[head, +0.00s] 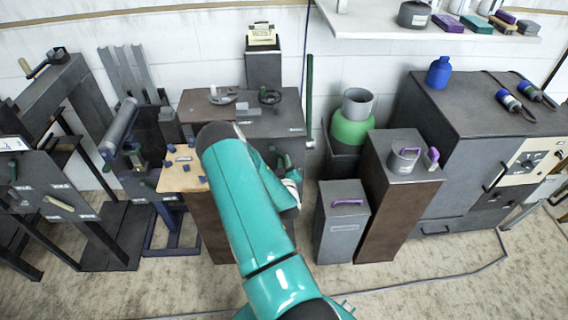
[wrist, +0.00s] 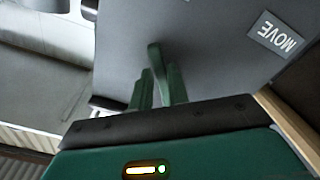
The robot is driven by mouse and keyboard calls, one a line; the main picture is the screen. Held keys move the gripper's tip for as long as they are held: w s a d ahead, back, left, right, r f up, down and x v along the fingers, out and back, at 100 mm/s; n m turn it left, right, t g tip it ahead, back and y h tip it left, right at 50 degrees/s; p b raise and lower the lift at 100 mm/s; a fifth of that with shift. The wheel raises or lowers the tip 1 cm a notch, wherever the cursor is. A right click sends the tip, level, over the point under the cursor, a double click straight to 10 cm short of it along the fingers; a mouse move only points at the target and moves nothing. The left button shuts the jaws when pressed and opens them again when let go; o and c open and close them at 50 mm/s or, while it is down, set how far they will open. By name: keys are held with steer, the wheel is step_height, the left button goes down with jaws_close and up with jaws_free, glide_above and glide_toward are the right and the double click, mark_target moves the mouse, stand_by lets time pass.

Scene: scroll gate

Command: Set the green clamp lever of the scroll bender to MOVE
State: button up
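The green clamp lever (wrist: 155,58) is in the wrist view, a dark green bar with a rounded end in front of a grey panel. My gripper (wrist: 161,80) has its two green fingers on either side of the lever. A narrow gap shows beside the lever, and the fingers do not look closed on it. A MOVE label (wrist: 277,37) is on the grey panel, at the upper right, turned in the picture. In the head view my teal arm hides most of the gripper and the lever. The grey bench of the bender (head: 283,122) shows behind my arm.
A wooden board with blue pegs (head: 178,178) is left of my arm. A grey box with a purple handle (head: 340,225) and a taller pedestal (head: 398,205) stand close on the right. Dark metal frames (head: 60,190) fill the left.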

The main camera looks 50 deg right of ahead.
jaws_close()
steer(key=shift+a, duration=0.1)
steer(key=w+a+m, duration=0.1)
steer(key=m, duration=0.1)
steer(key=w+f+m, duration=0.1)
steer(key=m, duration=0.1)
steer(key=w+a+m, duration=0.1)
steer(key=m, duration=0.1)
steer(key=shift+a+f+m, duration=0.2)
steer(key=shift+a+m, duration=0.1)
steer(key=shift+m, duration=0.1)
steer(key=w+m, duration=0.1)
steer(key=a+m, duration=0.1)
steer(key=m, duration=0.1)
steer(key=shift+w+a+r, duration=0.15)
steer(key=shift+w+a, duration=0.1)
steer(key=shift+w, duration=0.1)
steer(key=shift+w+a+r+m, duration=0.25)
steer(key=shift+w+a+m, duration=0.2)
steer(key=shift+m, duration=0.6)
steer(key=shift+w+a+r+m, duration=0.3)
steer(key=shift+w+m, duration=0.1)
steer(key=shift+m, duration=0.65)
